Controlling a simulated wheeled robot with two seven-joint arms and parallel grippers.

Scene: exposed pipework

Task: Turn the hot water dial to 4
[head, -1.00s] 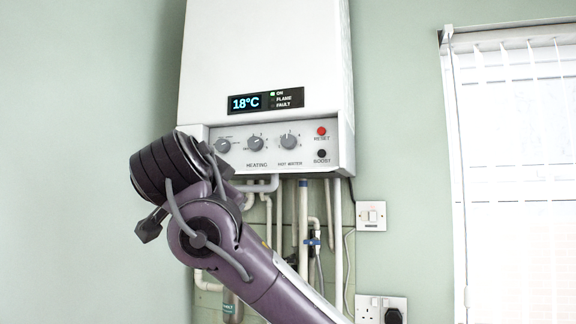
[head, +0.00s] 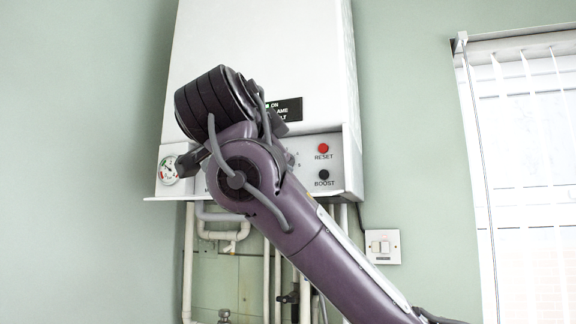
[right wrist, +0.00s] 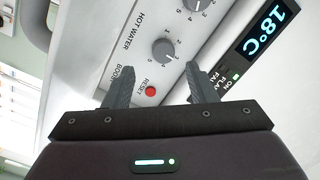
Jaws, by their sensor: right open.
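The grey hot water dial (right wrist: 163,49) is on the white boiler panel in the right wrist view, with printed numbers around it. Its exact setting is too small to read. My right gripper (right wrist: 157,72) is open and empty, its two dark fingers pointing at the panel. The dial shows between and just beyond the fingertips; I see no clear contact. In the head view my right arm covers the dials and much of the display on the boiler (head: 300,60), and I cannot make out the fingers clearly. My left gripper is not in view.
The red reset button (right wrist: 150,91) lies near the fingers, and it shows in the head view (head: 323,148) above the black boost button (head: 324,174). The heating dial (right wrist: 194,4) is beside the hot water dial. A round gauge (head: 168,172) is at the panel's left. Pipes (head: 188,255) run below.

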